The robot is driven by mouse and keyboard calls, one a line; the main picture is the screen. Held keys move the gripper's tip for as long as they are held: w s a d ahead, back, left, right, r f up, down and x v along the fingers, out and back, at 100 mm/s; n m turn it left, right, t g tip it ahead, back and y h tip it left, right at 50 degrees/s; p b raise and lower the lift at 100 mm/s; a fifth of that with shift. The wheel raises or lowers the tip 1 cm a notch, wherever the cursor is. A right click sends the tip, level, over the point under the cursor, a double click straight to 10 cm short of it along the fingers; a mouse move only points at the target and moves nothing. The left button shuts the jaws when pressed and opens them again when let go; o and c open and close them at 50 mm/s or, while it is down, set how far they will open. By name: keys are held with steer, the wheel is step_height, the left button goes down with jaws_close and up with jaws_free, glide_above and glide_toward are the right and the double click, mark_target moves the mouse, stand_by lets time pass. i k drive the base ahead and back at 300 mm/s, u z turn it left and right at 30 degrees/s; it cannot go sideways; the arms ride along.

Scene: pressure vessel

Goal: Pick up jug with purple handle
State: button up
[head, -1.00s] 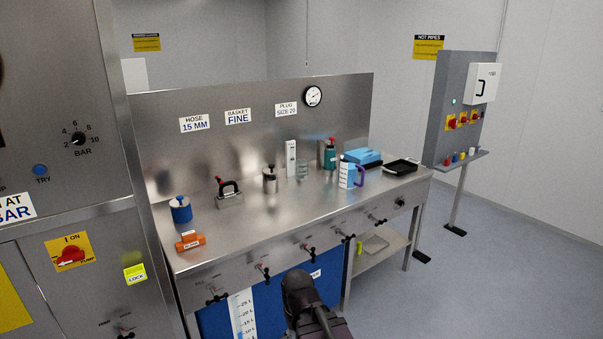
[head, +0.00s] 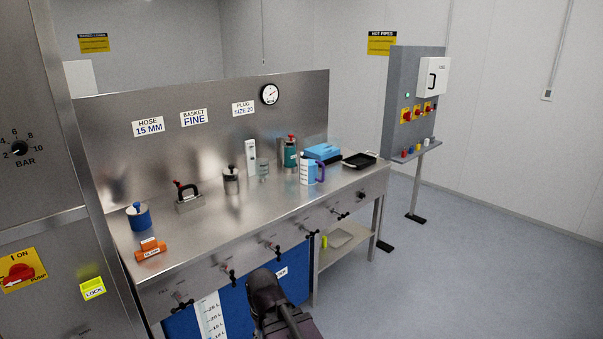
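The jug with the purple handle (head: 308,170) stands upright on the steel bench, toward its right part. Its body is white and blue with a label, and the purple handle is on its right side. My gripper (head: 262,284) is low in the head view, in front of the bench's front edge and well apart from the jug. It is dark and seen from behind, so its fingers cannot be made out.
On the steel bench (head: 215,225) stand a green bottle (head: 290,152), a blue box (head: 323,151), a black tray (head: 359,160), a metal canister (head: 231,181), a blue pot (head: 138,217) and an orange piece (head: 151,249). Valve handles stick out along the front. Floor is clear at right.

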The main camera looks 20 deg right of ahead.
mark_target(309, 162)
steer(key=i, duration=1.35)
steer(key=z, duration=0.75)
steer(key=i, duration=0.9)
steer(key=z, duration=0.45)
